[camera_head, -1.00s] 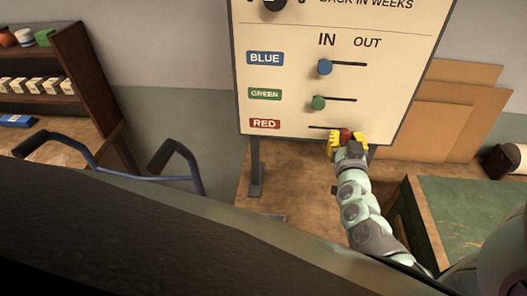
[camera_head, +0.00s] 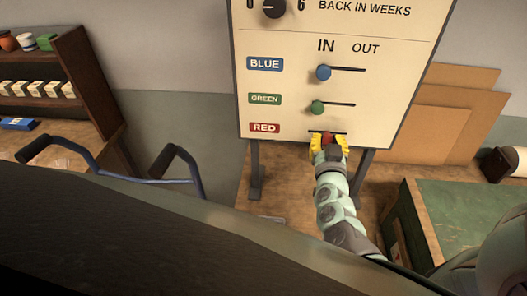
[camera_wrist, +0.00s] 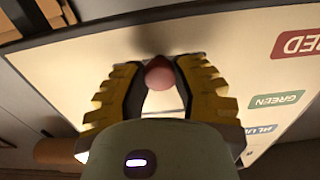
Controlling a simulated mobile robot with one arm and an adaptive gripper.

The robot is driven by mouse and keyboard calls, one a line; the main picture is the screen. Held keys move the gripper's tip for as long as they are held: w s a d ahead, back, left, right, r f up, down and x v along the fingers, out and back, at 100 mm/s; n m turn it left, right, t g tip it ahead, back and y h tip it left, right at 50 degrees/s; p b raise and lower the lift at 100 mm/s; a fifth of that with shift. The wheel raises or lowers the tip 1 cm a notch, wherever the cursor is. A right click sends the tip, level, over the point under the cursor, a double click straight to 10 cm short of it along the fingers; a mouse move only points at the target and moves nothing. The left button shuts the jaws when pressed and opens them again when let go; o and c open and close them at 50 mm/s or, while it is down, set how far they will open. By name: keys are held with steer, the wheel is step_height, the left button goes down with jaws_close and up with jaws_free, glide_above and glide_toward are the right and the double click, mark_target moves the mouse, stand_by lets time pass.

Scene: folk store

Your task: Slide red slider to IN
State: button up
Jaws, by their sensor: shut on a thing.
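The upright board (camera_head: 310,90) has columns headed IN and OUT and rows labelled BLUE, GREEN and RED. My gripper (camera_head: 328,141) is at the RED row, with its yellow fingers shut on the red slider (camera_head: 327,138). The red slider sits at about the IN side, roughly below the other knobs; its slot is partly hidden by the fingers. In the wrist view the round red knob (camera_wrist: 159,74) shows between the two ridged fingers. The blue slider (camera_head: 323,73) and green slider (camera_head: 318,107) are at the left ends of their slots, under IN.
A dial (camera_head: 272,8) is at the board's top. Brown panels (camera_head: 450,125) lean behind the board on the right. A green-topped table (camera_head: 465,215) stands at right. A shelf (camera_head: 60,80) with small goods is at left. The board stands on a wooden tabletop.

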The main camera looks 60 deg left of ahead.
steer(key=shift+s+a, duration=1.2)
steer(key=shift+s, duration=0.25)
steer(key=o, duration=1.1)
glide_toward(313, 131)
steer(key=shift+p+v, duration=0.4)
steer(key=shift+v, duration=0.95)
